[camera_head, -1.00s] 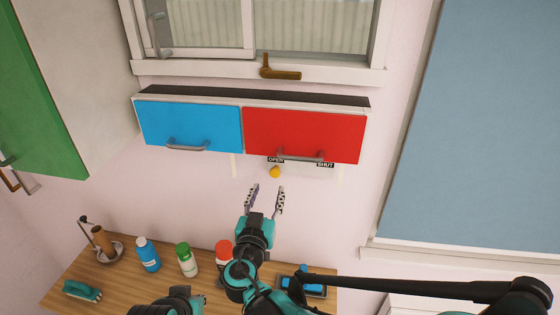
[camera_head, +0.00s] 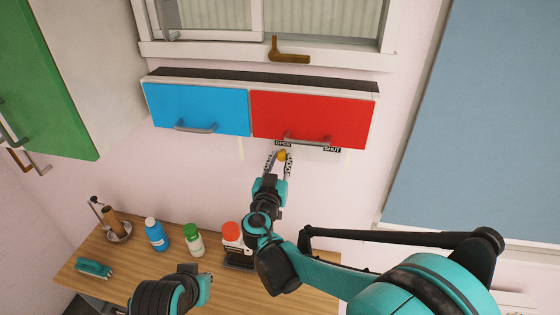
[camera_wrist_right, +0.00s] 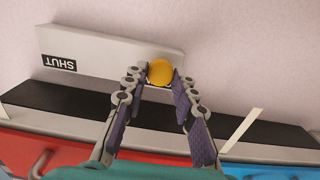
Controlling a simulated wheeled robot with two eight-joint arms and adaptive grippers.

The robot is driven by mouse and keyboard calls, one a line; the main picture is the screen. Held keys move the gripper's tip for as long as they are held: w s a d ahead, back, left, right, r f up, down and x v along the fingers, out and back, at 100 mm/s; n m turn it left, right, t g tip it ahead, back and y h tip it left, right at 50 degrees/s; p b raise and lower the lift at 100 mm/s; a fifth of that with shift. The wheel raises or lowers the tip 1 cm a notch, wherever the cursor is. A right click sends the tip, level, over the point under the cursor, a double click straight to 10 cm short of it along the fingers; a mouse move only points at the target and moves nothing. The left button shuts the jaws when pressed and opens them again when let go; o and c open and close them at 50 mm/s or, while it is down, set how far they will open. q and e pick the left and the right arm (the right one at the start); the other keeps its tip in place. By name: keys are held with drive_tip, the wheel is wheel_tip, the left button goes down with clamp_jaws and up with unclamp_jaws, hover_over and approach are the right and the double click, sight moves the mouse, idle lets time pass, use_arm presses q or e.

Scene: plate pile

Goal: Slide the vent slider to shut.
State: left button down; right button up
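The vent slider's yellow knob (camera_head: 282,155) sits under the red cabinet, at the OPEN end of its white plate. The SHUT label (camera_head: 332,149) is at the plate's right end in the head view. In the right wrist view the knob (camera_wrist_right: 160,72) lies between the fingertips of my right gripper (camera_wrist_right: 160,84), and the plate (camera_wrist_right: 110,52) runs off to the left. My right gripper (camera_head: 279,162) has its fingers apart on either side of the knob; firm contact is not clear. Part of my left arm shows low in the head view; its fingers cannot be made out.
The blue cabinet door (camera_head: 196,108) and red cabinet door (camera_head: 310,117) with handles hang just above the plate. A wooden counter (camera_head: 215,285) below holds a blue bottle (camera_head: 156,234), a green-capped bottle (camera_head: 193,240) and a red-and-white container (camera_head: 232,237). The wall right of the plate is clear.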

clamp_jaws()
drive_tip(key=b, duration=0.1)
approach(332, 156)
drive_tip(key=w, duration=0.5)
drive_tip(key=shift+a, duration=0.15)
drive_tip(key=shift+s+d, duration=0.1)
drive_tip(key=shift+d, duration=0.35)
drive_tip(key=o, duration=0.7)
unclamp_jaws()
drive_tip(key=shift+d, duration=0.1)
drive_tip(key=shift+o, duration=1.4)
drive_tip(key=shift+d, duration=0.1)
drive_tip(key=shift+s, duration=0.1)
